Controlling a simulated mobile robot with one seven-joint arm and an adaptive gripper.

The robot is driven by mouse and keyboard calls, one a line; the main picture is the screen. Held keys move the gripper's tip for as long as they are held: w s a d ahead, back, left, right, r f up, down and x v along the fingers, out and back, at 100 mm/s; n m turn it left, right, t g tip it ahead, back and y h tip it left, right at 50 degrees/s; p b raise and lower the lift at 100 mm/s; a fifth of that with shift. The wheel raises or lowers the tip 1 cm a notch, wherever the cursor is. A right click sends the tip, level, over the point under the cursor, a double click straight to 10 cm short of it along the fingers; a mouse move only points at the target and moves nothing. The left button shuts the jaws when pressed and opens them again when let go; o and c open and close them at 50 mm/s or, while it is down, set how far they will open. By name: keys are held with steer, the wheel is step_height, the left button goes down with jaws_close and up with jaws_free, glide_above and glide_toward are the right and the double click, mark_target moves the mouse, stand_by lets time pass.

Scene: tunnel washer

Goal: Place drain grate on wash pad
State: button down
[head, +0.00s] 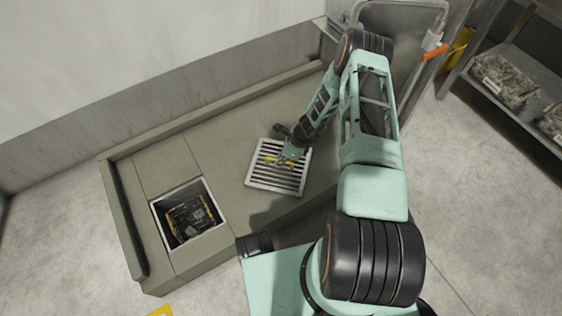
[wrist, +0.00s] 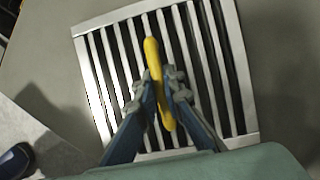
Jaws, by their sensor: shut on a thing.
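The drain grate (head: 262,181) is a square, light metal frame with parallel slats. In the head view it is over the grey-green raised platform, right of the open square pit; whether it touches the surface is hard to tell. My gripper (head: 285,162) is over its middle. In the wrist view the grate (wrist: 110,85) fills most of the picture, and my gripper (wrist: 160,90) is shut on the yellow handle (wrist: 153,62) that runs along the slats. I cannot tell which surface is the wash pad; the platform (head: 220,150) is the broad flat one here.
The open pit (head: 158,213) holds a dark device with yellow parts (head: 190,216). Raised kerbs (head: 122,222) edge the platform at the left and back. A metal rail (head: 443,22) and a shelf with grey patterned items (head: 503,80) stand at the right.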

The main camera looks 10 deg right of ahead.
steer(key=shift+w+f, duration=0.1)
steer(key=shift+f, duration=0.1)
steer(key=c, duration=2)
jaws_free()
steer(key=shift+c, duration=0.2)
steer(key=p+v, duration=0.4)
steer(key=v, duration=0.8)
steer(key=shift+r, duration=0.1)
